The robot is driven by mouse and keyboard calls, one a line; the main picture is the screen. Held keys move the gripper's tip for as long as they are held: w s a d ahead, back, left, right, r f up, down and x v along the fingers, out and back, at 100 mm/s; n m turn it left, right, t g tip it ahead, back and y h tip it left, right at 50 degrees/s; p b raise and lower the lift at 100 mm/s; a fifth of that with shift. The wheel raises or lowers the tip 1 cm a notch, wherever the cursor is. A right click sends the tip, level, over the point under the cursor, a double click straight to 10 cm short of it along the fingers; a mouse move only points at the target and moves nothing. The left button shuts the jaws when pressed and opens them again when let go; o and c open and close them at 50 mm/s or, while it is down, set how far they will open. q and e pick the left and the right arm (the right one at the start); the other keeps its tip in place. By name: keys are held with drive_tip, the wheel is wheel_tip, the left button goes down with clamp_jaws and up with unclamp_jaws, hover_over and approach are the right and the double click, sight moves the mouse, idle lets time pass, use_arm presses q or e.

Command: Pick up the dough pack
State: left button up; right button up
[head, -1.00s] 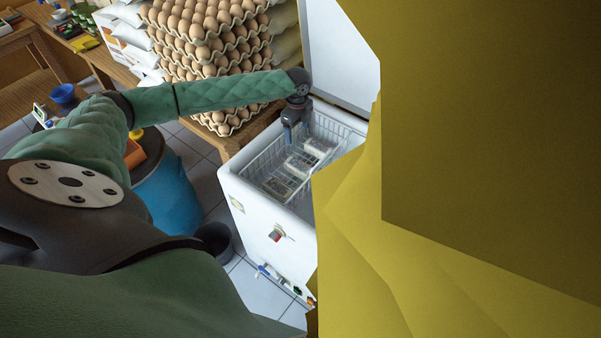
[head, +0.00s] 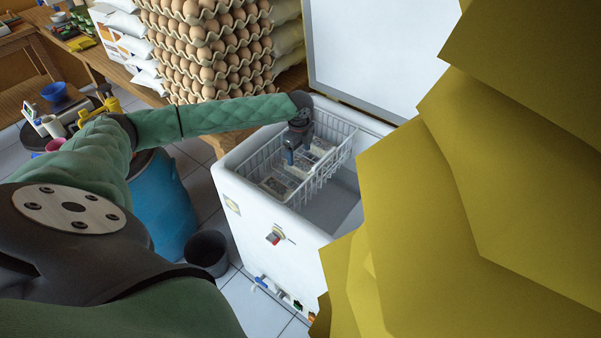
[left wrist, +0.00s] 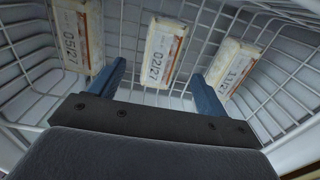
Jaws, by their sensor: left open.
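Three pale, flat packs with printed dates lie in the white wire basket (head: 343,152) inside the chest freezer. In the left wrist view they are a left pack (left wrist: 78,38) marked 05/27, a middle pack (left wrist: 162,54) marked 02/27 and a right pack (left wrist: 232,68), perhaps 11/27. I cannot tell which one is the dough pack. My left gripper (head: 289,157) points down into the basket, open and empty. In the left wrist view its blue fingers (left wrist: 160,84) stand apart, with the middle pack showing between and beyond them. My right gripper is not in view.
The white freezer (head: 262,222) has its lid (head: 375,45) raised behind. Egg trays (head: 215,60) are stacked beyond it. A blue drum (head: 162,205) and a dark bin (head: 207,252) stand left. A yellow faceted shape hides the right side; I cannot tell what it is.

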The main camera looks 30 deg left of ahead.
sight(300, 164)
use_arm(q)
drive_tip(key=shift+f+p, duration=0.4)
drive_tip(key=shift+f, duration=1.05)
wheel_tip(300, 164, down, 2)
drive_tip(key=shift+w+f+p, duration=0.1)
drive_tip(key=shift+p, duration=0.4)
drive_tip(key=shift+f, duration=1.2)
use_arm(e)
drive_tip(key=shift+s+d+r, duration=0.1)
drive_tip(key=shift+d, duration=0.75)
use_arm(q)
drive_tip(key=shift+c, duration=0.3)
drive_tip(key=c, duration=1.2)
